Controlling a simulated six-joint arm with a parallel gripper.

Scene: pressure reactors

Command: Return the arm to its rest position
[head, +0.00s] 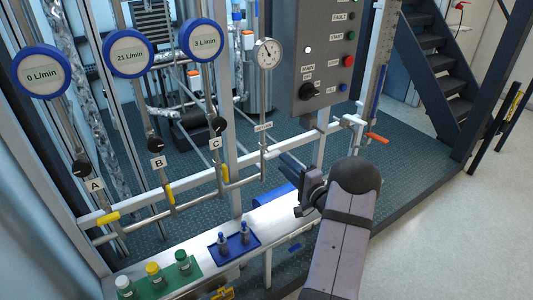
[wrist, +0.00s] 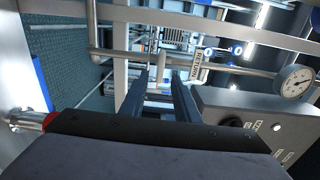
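My arm rises from the bottom right of the head view and bends at a dark elbow. My gripper (head: 290,165) is in front of the pipe frame, below the round pressure gauge (head: 267,53) and left of the orange-handled valve (head: 377,138). In the wrist view my gripper (wrist: 160,85) shows two dark fingers held apart with nothing between them. Pipes and frame bars show beyond the fingers. The gauge also shows at the right of the wrist view (wrist: 297,82).
A grey control box (head: 318,60) stands behind and above my gripper. Three flow dials hang upper left. Open floor (head: 460,220) lies right.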

